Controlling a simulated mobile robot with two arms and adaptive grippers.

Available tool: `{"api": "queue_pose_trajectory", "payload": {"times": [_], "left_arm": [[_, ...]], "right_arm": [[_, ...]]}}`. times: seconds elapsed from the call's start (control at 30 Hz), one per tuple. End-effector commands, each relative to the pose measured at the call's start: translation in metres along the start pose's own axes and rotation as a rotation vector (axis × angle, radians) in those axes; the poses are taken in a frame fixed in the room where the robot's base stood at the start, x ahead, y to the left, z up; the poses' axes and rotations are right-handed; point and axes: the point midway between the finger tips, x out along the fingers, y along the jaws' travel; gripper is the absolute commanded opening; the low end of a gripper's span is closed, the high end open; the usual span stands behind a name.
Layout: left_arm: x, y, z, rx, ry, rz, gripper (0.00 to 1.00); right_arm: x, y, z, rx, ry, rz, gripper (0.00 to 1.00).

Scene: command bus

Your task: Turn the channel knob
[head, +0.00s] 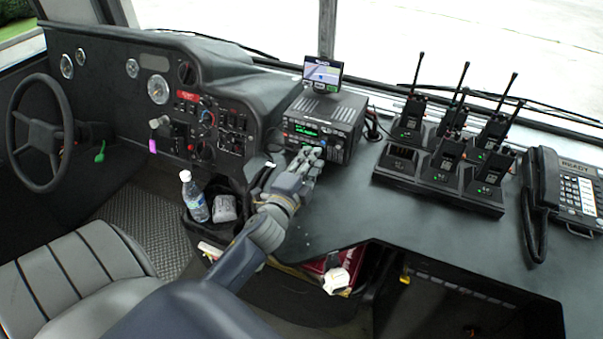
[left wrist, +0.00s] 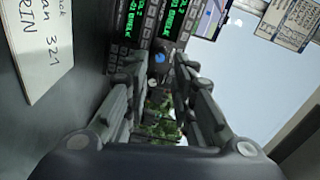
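The radio (head: 322,122) is a black box with green lit displays on the dash. My left gripper (head: 312,154) is at the lower part of its front face. In the left wrist view, the radio's face (left wrist: 146,38) appears turned sideways with green text. A round blue knob (left wrist: 159,58) shows between the two fingertips of my left gripper (left wrist: 155,64). The fingers are apart, with a gap on both sides of the knob. A smaller grey knob-like part shows below it; I cannot tell which is the channel knob. My right gripper is not in view.
A small screen (head: 323,73) stands on top of the radio. Several handheld radios sit in a charger tray (head: 437,190) to the right, beside a desk phone (head: 563,190). A white handwritten card (left wrist: 38,42) lies near the radio. The steering wheel (head: 40,132) is far left.

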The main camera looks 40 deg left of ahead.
Motion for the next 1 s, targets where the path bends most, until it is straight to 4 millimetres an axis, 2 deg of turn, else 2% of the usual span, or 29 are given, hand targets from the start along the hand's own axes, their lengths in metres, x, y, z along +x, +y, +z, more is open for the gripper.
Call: {"api": "queue_pose_trajectory", "payload": {"times": [0.03, 0.2, 0.4, 1.0], "left_arm": [[-0.011, 0.002, 0.000, -0.002, -0.001, 0.003, 0.23], [-0.038, 0.001, 0.000, -0.002, -0.001, 0.001, 0.23], [-0.055, 0.000, 0.000, -0.002, -0.001, 0.000, 0.23], [-0.058, 0.000, 0.000, -0.001, 0.000, -0.001, 0.23]], "right_arm": [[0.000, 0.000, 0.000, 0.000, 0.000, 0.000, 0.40], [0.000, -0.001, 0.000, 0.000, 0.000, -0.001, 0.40], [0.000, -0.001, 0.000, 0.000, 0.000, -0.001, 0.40], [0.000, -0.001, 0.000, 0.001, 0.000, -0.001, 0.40]]}}
